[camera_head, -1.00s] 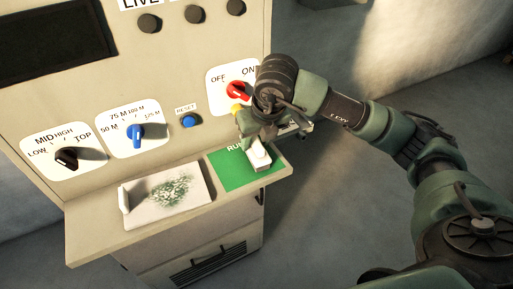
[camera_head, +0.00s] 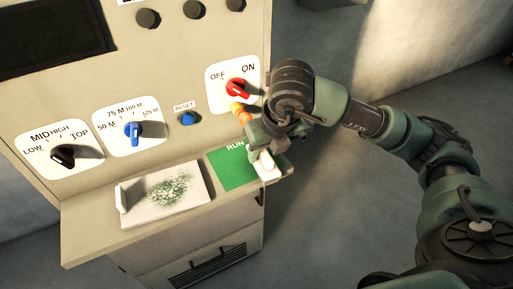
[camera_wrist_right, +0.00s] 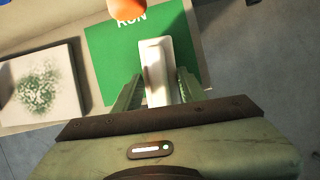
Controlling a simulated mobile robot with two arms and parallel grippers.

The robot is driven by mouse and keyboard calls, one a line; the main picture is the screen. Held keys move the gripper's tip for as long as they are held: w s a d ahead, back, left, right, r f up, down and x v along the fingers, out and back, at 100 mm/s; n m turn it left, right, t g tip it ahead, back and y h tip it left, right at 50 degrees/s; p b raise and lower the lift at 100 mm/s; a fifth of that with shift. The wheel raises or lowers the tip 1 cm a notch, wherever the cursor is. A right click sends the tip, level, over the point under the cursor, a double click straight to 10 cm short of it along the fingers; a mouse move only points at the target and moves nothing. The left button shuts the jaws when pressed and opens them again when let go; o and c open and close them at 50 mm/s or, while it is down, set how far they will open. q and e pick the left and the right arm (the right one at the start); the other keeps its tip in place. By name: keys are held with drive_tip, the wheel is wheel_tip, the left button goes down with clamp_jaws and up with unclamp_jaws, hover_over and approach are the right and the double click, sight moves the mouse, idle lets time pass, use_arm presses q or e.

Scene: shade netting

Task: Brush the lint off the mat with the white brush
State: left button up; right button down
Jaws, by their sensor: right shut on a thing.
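The white brush (camera_head: 266,166) is at the right edge of the green RUN panel in the head view. My right gripper (camera_head: 263,155) is shut on it. In the right wrist view the brush (camera_wrist_right: 155,70) stands out between the two fingers (camera_wrist_right: 158,92), over the green panel. The pale mat (camera_head: 137,212) lies on the ledge to the left of the green panel. Green-grey lint (camera_head: 170,189) is clustered around its middle. The mat also shows at the left of the wrist view (camera_wrist_right: 66,100). I cannot tell whether the brush touches the panel. My left gripper is not in view.
The ledge (camera_head: 90,240) juts from a beige control cabinet. Above it are a black knob (camera_head: 63,155), a blue knob (camera_head: 133,130), a blue reset button (camera_head: 188,118) and a red switch (camera_head: 238,88). An orange-yellow part (camera_head: 240,112) is close to my right gripper.

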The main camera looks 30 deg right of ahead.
sight(264, 151)
drive_tip(key=shift+s, duration=0.5)
drive_tip(key=shift+r+p, duration=0.5)
drive_tip(key=shift+r, duration=1.05)
drive_tip(key=w+a, duration=0.1)
drive_tip(key=a, duration=0.4)
drive_tip(key=w+a, duration=0.2)
drive_tip(key=a, duration=0.4)
drive_tip(key=w+a+b, duration=0.1)
drive_tip(key=w+a, duration=0.1)
drive_tip(key=a, duration=0.4)
drive_tip(key=shift+a+r, duration=0.2)
drive_tip(key=shift+r, duration=0.2)
drive_tip(key=shift+s+d+f+b, duration=0.1)
drive_tip(key=shift+d+f+b, duration=0.15)
drive_tip(key=shift+f+b, duration=0.5)
drive_tip(key=shift+a+f+b, duration=0.1)
drive_tip(key=shift+f+b, duration=0.4)
drive_tip(key=shift+r, duration=0.1)
